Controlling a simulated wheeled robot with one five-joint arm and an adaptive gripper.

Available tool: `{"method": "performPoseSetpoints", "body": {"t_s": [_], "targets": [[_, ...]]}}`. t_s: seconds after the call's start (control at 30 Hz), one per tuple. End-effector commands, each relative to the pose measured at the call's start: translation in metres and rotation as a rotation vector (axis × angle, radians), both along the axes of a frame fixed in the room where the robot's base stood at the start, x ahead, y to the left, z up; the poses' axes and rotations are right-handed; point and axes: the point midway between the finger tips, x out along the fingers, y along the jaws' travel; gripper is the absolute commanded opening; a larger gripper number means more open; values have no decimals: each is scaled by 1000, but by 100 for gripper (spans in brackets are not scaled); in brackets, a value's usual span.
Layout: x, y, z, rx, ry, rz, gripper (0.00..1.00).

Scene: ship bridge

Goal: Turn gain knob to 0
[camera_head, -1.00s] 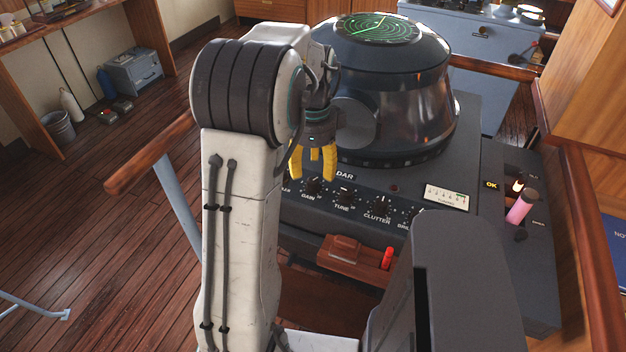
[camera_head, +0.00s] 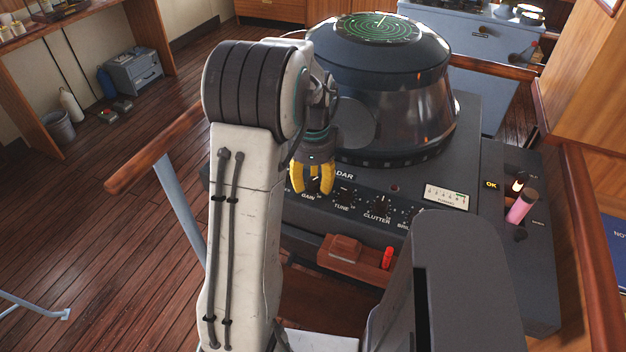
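The gain knob (camera_head: 312,186) is a small dark knob on the sloped front panel of the radar console (camera_head: 400,180). It sits above the printed GAIN label and is partly hidden by my gripper. My gripper (camera_head: 312,190) points down at the panel, its yellow fingers around the knob, one on the left and one on the right. I cannot tell whether the fingertips touch the knob. The knob's pointer and the scale marks around it are too small and covered to read.
The tune knob (camera_head: 344,192) and clutter knob (camera_head: 382,205) stand close to the right on the same panel. The round radar housing (camera_head: 390,110) rises behind. A wooden tray (camera_head: 350,257) with a red marker (camera_head: 387,258) is below. A wooden rail (camera_head: 155,150) runs at left.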

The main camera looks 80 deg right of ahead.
Motion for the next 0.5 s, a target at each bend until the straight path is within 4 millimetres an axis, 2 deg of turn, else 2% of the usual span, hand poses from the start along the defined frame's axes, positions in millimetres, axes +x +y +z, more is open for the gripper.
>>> {"method": "performPoseSetpoints", "body": {"t_s": [0.07,0.43,0.5], "targets": [[0,0,0,0,0,0,34],[0,0,0,0,0,0,1],[0,0,0,0,0,0,0]]}}
